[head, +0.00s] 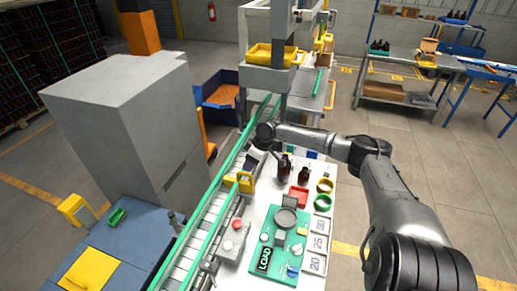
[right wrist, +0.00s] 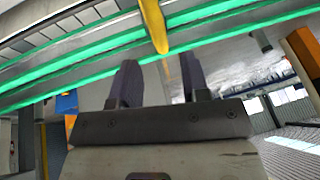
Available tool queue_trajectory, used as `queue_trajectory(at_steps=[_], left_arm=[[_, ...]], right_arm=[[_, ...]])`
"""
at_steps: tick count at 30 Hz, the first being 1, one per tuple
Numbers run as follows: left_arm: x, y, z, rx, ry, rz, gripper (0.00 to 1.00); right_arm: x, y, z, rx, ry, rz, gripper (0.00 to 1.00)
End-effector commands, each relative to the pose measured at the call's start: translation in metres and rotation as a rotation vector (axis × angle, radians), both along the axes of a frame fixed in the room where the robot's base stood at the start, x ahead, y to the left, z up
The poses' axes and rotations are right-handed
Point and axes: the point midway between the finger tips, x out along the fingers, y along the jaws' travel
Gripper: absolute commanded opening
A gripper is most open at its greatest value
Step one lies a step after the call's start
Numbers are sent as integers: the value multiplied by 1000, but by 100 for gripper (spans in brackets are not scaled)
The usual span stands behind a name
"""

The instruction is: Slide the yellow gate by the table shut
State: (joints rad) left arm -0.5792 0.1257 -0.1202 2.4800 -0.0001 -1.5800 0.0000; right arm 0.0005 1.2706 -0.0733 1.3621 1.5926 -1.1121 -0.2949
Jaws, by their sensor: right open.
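The yellow gate (head: 240,182) stands at the green-railed conveyor, beside the white table (head: 262,215). In the right wrist view a yellow bar (right wrist: 154,25), which looks like part of this gate, crosses the green rails just beyond my fingers. My right gripper (head: 252,164) is just behind the gate in the head view, pointing down toward the conveyor. Its two dark fingers (right wrist: 160,76) are apart, with the bar's lower end close to the gap between them. I cannot tell whether they touch it. My left gripper is not in view.
Amber bottles (head: 284,168) stand on the table close to my right forearm. A grey cabinet (head: 130,120) stands left of the conveyor (head: 205,222).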

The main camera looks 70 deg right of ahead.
Motion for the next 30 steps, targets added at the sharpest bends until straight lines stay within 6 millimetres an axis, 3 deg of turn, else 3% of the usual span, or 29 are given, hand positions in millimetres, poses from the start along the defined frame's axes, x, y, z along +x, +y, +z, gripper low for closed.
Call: queue_trajectory(at_steps=[9,18,30], left_arm=[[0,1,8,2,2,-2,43],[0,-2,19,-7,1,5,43],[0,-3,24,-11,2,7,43]], right_arm=[[-17,-8,42,0,5,2,42],[-27,-14,71,2,0,2,42],[-34,-18,86,1,-1,1,42]])
